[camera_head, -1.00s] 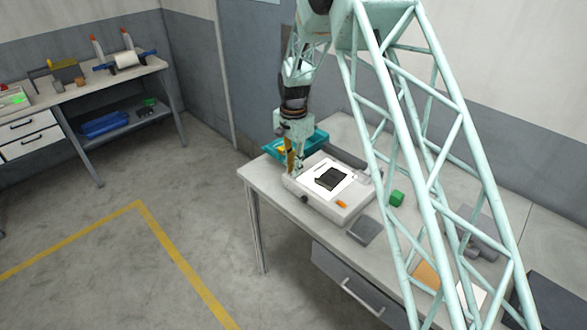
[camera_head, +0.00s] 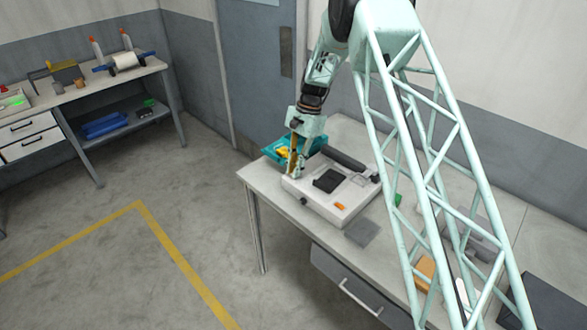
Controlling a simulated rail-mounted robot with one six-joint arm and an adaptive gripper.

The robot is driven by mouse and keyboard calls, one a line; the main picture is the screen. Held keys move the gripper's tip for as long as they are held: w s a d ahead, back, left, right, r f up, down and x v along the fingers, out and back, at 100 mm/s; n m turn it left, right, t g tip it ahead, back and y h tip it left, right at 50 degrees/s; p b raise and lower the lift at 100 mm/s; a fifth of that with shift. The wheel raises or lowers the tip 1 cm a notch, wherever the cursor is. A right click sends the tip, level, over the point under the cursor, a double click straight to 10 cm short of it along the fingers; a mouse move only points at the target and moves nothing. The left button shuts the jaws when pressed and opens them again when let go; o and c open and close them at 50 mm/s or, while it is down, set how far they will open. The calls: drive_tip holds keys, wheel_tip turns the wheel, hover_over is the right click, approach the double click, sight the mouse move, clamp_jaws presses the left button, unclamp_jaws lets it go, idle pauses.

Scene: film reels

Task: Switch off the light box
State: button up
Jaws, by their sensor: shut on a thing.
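The light box (camera_head: 325,212) is a pale, low box on the table. Its top panel looks dull grey-white, with no bright glow. A dark square piece (camera_head: 328,180) lies on the panel, and an orange part (camera_head: 340,206) sits near its front edge. A small dark knob (camera_head: 304,201) shows on the front side. My gripper (camera_head: 293,170) points down at the box's left rear corner. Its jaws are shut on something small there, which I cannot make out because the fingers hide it.
A teal tray (camera_head: 272,150) with yellow contents stands behind my gripper. A dark bar (camera_head: 343,158) lies along the box's rear side. A grey flat piece (camera_head: 362,233) lies in front of the box. My lattice arm crosses the table's right part and hides some things there.

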drive_tip(key=shift+w+d+g+y+p, duration=0.15)
drive_tip(key=shift+g+y+p, duration=0.15)
drive_tip(key=shift+g+y, duration=0.3)
drive_tip(key=o, duration=0.8)
drive_tip(key=shift+o, duration=0.2)
drive_tip(key=shift+r, duration=0.1)
drive_tip(key=v, duration=1.2)
